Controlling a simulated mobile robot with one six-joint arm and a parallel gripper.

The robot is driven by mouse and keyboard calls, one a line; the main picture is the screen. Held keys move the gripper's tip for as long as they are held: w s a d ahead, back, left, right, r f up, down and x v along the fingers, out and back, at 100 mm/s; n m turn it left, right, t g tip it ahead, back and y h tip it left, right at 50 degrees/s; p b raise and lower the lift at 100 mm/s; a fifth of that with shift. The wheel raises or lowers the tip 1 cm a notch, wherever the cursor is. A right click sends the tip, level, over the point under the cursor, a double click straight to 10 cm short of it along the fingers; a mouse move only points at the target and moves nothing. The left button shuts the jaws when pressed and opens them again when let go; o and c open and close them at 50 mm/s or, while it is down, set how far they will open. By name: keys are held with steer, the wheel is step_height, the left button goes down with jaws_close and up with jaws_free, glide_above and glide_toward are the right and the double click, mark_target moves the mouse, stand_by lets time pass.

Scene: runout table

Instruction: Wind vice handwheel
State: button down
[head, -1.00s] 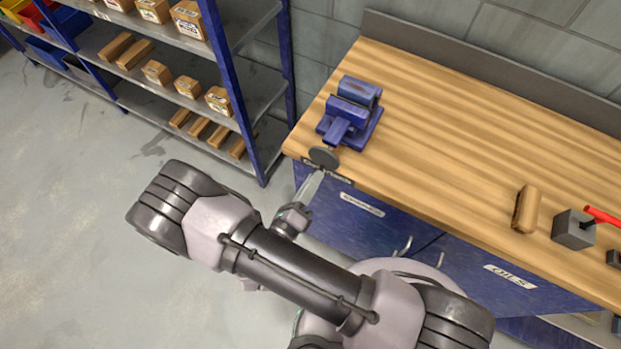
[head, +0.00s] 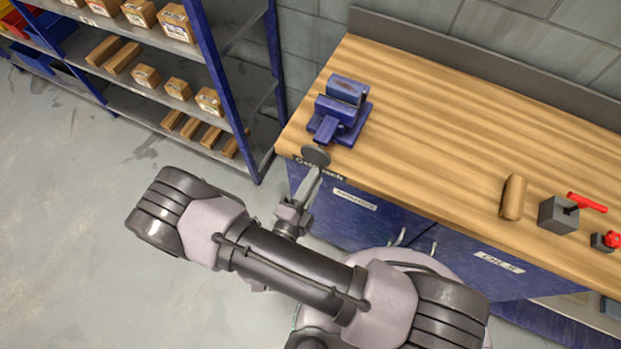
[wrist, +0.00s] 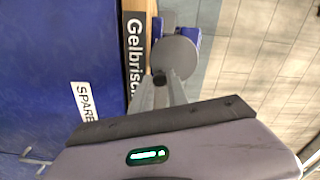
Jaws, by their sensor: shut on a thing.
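A blue vice (head: 341,108) stands on the wooden bench near its left end. Its grey disc-shaped handwheel (head: 315,155) sticks out over the front edge. The wheel also shows in the wrist view (wrist: 178,56), with a small dark knob (wrist: 158,78) at its lower-left rim. My gripper (head: 314,174) reaches up to the wheel from below and in front. In the wrist view my gripper (wrist: 160,94) has its fingers shut around the knob at the rim. The exact contact is partly hidden by the fingers.
The wooden bench (head: 430,125) has blue cabinets (head: 345,205) below its front edge. A wooden cylinder (head: 513,197), a grey block with a red lever (head: 558,214) and a red-knobbed item (head: 611,240) stand further right. A blue shelf rack (head: 236,100) is at left. Floor at left is clear.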

steer(key=shift+d+r+n, duration=0.1)
steer(key=shift+r+n, duration=0.05)
steer(key=shift+n, duration=0.55)
steer(key=shift+s+d+r+n+p, duration=0.15)
steer(key=shift+r+n+p, duration=0.25)
steer(key=shift+n, duration=0.6)
steer(key=shift+d+n, duration=0.1)
steer(key=shift+n, duration=0.6)
steer(key=shift+r+n+p, duration=0.4)
steer(key=shift+n+p, duration=0.05)
steer(key=shift+n, duration=0.55)
steer(key=shift+d+n, duration=0.1)
steer(key=shift+n, duration=0.6)
steer(key=shift+r+n, duration=0.25)
steer(key=shift+n, duration=0.25)
steer(key=c, duration=1.4)
jaws_free()
steer(key=shift+f, duration=0.1)
